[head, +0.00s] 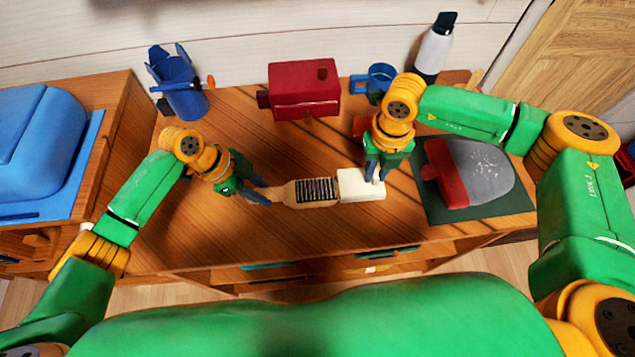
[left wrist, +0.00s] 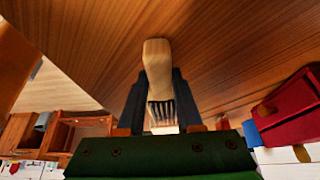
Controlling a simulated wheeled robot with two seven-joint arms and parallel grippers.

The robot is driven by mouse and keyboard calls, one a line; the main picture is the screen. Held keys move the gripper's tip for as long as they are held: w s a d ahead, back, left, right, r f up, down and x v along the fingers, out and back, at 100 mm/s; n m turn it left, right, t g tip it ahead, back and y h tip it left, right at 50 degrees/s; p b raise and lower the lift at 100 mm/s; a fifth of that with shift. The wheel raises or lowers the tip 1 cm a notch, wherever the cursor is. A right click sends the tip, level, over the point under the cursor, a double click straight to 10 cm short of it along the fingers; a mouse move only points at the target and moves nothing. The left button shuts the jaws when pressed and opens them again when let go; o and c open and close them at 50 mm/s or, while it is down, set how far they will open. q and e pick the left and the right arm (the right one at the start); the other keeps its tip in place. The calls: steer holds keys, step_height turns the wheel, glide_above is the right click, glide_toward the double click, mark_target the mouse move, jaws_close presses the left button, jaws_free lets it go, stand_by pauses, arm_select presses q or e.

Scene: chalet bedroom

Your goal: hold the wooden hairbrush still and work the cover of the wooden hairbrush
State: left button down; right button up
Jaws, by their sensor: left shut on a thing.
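The wooden hairbrush (head: 317,193) lies along the front of the wooden desk, its dark bristles showing. My left gripper (head: 262,194) is shut on its handle at the left. The left wrist view shows the pale brush (left wrist: 157,65) between the two dark fingers (left wrist: 160,103). The white cover (head: 358,187) is at the right end of the brush head, clear of the visible bristles. I cannot tell whether it still overlaps the head's tip. My right gripper (head: 377,177) has its fingertips down at the cover's right part; its grip is unclear.
A dark mat (head: 480,206) with a red-and-grey flat object (head: 468,172) lies at the right. A red box-like object (head: 303,89), a blue mug (head: 380,79), a blue container (head: 182,92) and a white bottle (head: 434,48) stand along the back. The desk's front edge is close.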

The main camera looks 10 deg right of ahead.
steer(key=shift+o, duration=1.3)
step_height(320, 180, up, 6)
arm_select(q)
steer(key=c, duration=0.5)
jaws_free()
steer(key=v, duration=1.2)
arm_select(e)
steer(key=shift+f, duration=0.1)
